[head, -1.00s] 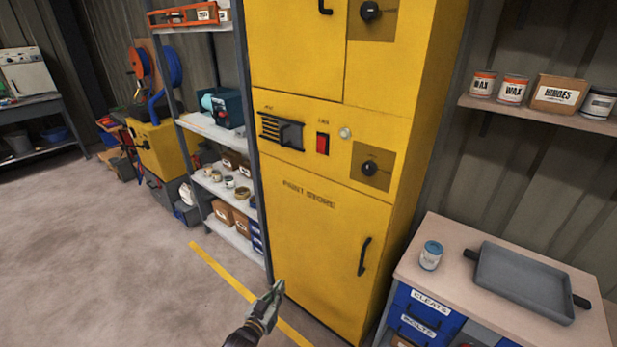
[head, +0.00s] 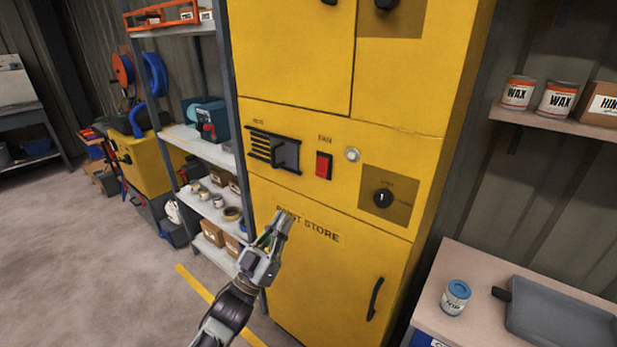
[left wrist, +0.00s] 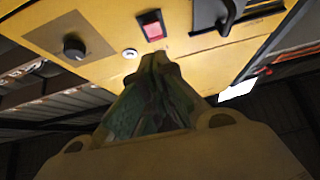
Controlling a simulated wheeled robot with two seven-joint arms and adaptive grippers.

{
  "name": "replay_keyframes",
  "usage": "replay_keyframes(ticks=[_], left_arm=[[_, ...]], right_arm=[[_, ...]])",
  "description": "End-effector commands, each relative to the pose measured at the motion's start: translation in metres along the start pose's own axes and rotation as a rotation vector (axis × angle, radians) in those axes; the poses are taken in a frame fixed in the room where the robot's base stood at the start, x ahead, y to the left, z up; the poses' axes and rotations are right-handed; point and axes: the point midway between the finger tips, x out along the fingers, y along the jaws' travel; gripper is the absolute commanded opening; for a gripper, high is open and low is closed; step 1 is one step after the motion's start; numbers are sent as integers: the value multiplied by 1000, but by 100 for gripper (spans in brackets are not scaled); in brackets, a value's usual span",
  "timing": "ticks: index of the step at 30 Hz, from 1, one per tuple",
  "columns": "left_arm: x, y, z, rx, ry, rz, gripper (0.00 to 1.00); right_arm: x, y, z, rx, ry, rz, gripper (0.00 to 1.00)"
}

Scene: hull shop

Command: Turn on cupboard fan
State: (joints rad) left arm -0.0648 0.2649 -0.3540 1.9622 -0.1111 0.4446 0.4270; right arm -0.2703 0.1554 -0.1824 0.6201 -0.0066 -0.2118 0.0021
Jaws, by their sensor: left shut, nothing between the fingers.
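The yellow cupboard (head: 300,220) marked "PAINT STORE" stands in the middle of the head view. On its middle panel are a black vent with a slider (head: 285,153), a red rocker switch (head: 324,166), a pale round lamp (head: 352,155) that looks unlit and a black knob (head: 383,198). A small label above the switch is too blurred to read surely. My left gripper (head: 281,217) is shut and empty, in front of the lower door and below the switch. In the left wrist view the red switch (left wrist: 150,25) lies just beyond the fingertips (left wrist: 153,56), apart from them. My right gripper is not seen.
A grey shelf rack (head: 195,140) with cans and boxes stands left of the cupboard. At right are a workbench (head: 462,262) with a blue-lidded can (head: 455,297) and grey tray (head: 565,325). A black handle (head: 375,299) sticks out from the lower door.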

Motion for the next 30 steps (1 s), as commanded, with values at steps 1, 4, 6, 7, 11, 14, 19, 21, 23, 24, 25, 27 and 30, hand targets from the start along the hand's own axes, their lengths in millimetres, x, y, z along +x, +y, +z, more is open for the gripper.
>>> replay_keyframes(ticks=[1, 4, 6, 7, 11, 14, 19, 21, 23, 24, 25, 27, 30], left_arm=[[1, 2, -5, -1, 11, 7, 0], [3, 4, -9, -1, 21, 12, 0], [3, 4, -10, -2, 22, 12, 0], [3, 4, -10, -2, 22, 12, 0], [3, 4, -9, -2, 21, 12, 0], [3, 4, -9, -1, 21, 11, 0], [7, 4, -9, -1, 21, 11, 0], [10, 4, -9, -1, 20, 11, 0], [14, 4, -9, -1, 20, 11, 0], [16, 4, -9, -1, 20, 11, 0], [19, 4, -9, -1, 20, 11, 0], [25, 4, -10, -1, 21, 11, 0], [35, 4, -10, -2, 22, 11, 0]], right_arm=[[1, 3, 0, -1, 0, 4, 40], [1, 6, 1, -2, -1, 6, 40], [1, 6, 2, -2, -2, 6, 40], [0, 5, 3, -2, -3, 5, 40], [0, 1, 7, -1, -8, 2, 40], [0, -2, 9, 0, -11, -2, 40], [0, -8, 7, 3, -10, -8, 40], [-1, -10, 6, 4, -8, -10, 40], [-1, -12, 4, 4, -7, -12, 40], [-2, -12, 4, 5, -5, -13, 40], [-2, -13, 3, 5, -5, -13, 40], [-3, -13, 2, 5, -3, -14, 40], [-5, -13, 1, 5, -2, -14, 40]])
